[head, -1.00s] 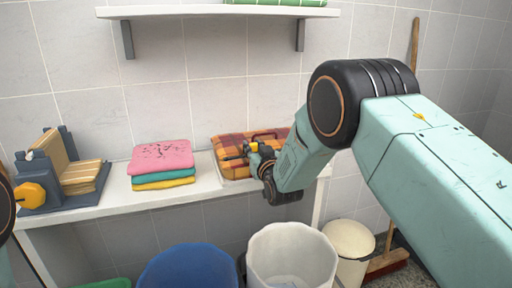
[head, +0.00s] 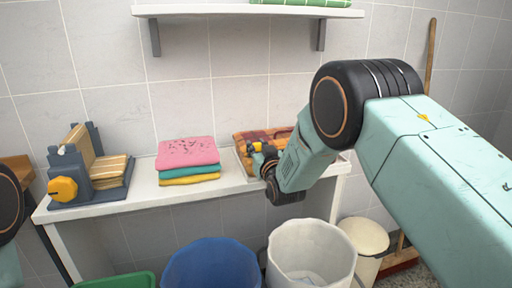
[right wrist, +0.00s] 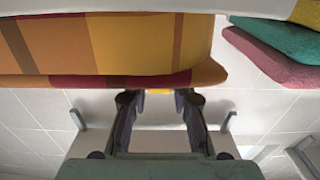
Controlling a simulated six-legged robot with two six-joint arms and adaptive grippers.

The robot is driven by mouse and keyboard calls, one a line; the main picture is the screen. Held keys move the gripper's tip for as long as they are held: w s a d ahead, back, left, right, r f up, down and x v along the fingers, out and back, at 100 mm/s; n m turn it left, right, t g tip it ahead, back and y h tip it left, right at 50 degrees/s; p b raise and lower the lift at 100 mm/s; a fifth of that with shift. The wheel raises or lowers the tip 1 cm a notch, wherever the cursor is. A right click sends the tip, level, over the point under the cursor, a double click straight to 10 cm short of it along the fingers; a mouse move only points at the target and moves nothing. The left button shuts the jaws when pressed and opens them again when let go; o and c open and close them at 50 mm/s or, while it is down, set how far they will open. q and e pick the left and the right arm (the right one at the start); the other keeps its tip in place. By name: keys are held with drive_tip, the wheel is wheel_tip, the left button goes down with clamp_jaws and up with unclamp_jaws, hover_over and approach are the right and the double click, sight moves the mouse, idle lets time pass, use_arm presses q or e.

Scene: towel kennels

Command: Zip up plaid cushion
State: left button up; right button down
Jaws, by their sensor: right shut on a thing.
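The plaid cushion (head: 243,137), in orange, maroon and brown, lies on a pale tray (head: 240,155) on the white bench. My right arm hides most of it in the head view. In the right wrist view the cushion (right wrist: 130,45) fills the upper left, with a maroon band along its edge. My right gripper (head: 258,150) is at the cushion's front left part. In the wrist view the right gripper (right wrist: 158,98) is shut on a small yellow tab (right wrist: 158,91) at the cushion's edge. The zip line itself is hard to make out. My left gripper is out of view.
Folded pink, teal and yellow towels (head: 188,158) lie left of the cushion. A blue-grey device with a yellow knob (head: 63,189) stands further left. A blue bin (head: 210,265), white bin (head: 312,250) and cream bin (head: 360,245) stand below the bench. A shelf (head: 250,11) is above.

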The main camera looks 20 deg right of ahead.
drive_tip(key=shift+r, duration=0.1)
drive_tip(key=c, duration=1.1)
unclamp_jaws()
drive_tip(key=shift+d, duration=0.1)
drive_tip(key=s, duration=1.2)
drive_tip(key=shift+d, duration=0.2)
